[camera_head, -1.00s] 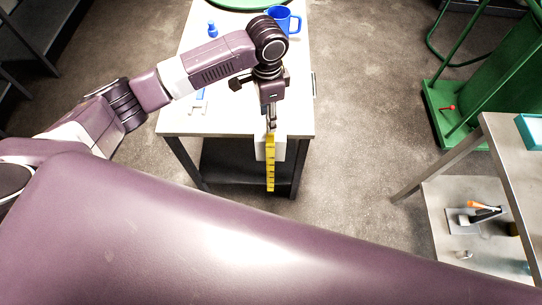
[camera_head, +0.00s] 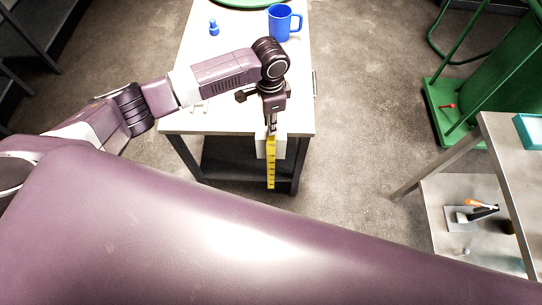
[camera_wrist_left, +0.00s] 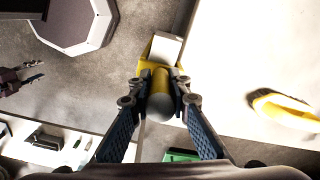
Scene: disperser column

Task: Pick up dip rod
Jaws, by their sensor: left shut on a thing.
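The dip rod (camera_head: 271,165) is a yellow strip with dark marks, hanging upright beside a white holder (camera_head: 261,146) at the table's front edge. My left gripper (camera_head: 271,129) is above it, shut on its top end. In the left wrist view the fingers of my left gripper (camera_wrist_left: 160,92) close around the dip rod's grey rounded end (camera_wrist_left: 159,106), with yellow beyond. I cannot tell whether the rod still rests in the holder.
A blue mug (camera_head: 282,22) and a small blue item (camera_head: 213,28) stand on the white table (camera_head: 230,108). A green frame (camera_head: 490,80) and a metal shelf (camera_head: 500,140) stand at the right. The floor between is clear.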

